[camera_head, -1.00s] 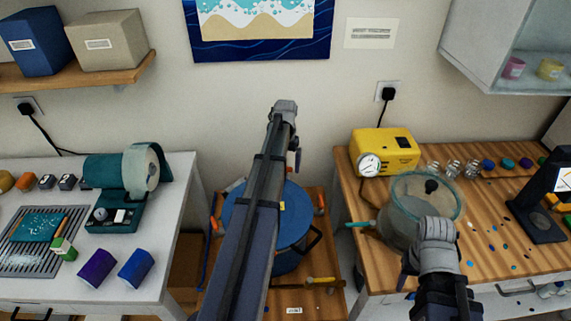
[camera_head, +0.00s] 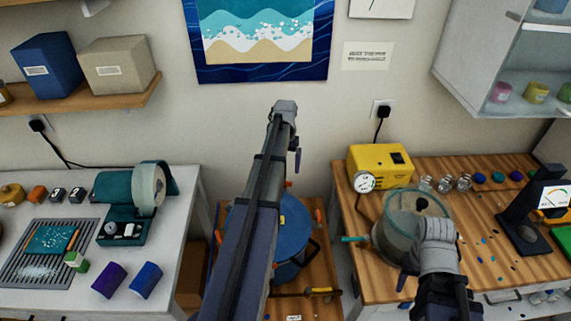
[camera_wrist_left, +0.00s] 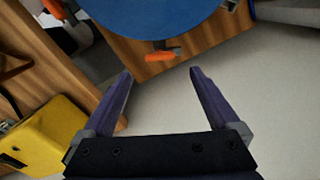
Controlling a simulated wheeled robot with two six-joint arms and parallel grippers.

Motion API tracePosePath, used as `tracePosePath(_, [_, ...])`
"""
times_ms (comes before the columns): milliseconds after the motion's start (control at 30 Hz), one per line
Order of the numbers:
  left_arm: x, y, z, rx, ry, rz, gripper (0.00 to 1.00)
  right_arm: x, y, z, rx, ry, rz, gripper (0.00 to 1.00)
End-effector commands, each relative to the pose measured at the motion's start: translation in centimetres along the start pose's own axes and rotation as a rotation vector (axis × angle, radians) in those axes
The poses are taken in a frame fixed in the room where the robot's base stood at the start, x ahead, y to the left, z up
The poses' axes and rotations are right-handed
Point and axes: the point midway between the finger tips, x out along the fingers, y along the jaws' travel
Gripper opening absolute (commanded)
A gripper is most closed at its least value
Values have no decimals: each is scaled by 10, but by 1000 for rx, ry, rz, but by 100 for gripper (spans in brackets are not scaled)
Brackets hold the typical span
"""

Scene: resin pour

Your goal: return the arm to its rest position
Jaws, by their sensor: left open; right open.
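My left arm (camera_head: 258,210) reaches up through the middle of the head view, raised in front of the wall. In that view only a purple finger of its gripper (camera_head: 297,157) shows below the wrist. The left wrist view shows this left gripper (camera_wrist_left: 160,73) open and empty, with two purple fingers apart above the floor. My right gripper (camera_head: 402,281) is at the lower right, in front of the clear-walled pot (camera_head: 392,243) in the picture. Its fingers are mostly hidden by the grey wrist, and I see nothing held.
A blue-lidded drum (camera_head: 292,232) stands on a low wooden base between the benches, partly behind my left arm. A yellow pump (camera_head: 380,165) and a dark stand (camera_head: 522,225) are on the right bench.

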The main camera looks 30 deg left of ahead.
Motion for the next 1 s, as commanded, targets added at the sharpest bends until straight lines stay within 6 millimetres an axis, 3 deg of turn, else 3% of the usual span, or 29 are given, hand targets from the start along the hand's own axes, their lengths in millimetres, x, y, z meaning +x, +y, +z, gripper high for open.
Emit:
tracePosePath(367, [0, 8, 5, 6, 1, 0, 95, 0, 0, 0, 0, 0, 0, 50])
tracePosePath(467, [0, 38, 21, 30, 8, -1, 95, 0, 0, 0, 0, 0, 0, 50])
tracePosePath(567, [0, 87, 52, 71, 19, -2, 95, 0, 0, 0, 0, 0, 0, 50])
tracePosePath(700, [0, 158, 108, 136, 39, -1, 95, 0, 0, 0, 0, 0, 0, 50])
tracePosePath(933, [0, 240, 210, 239, 71, 8, 95, 0, 0, 0, 0, 0, 0, 50])
tracePosePath(1000, [5, 263, 213, 296, 53, -7, 95, 5, 0, 0, 0, 0, 0, 50])
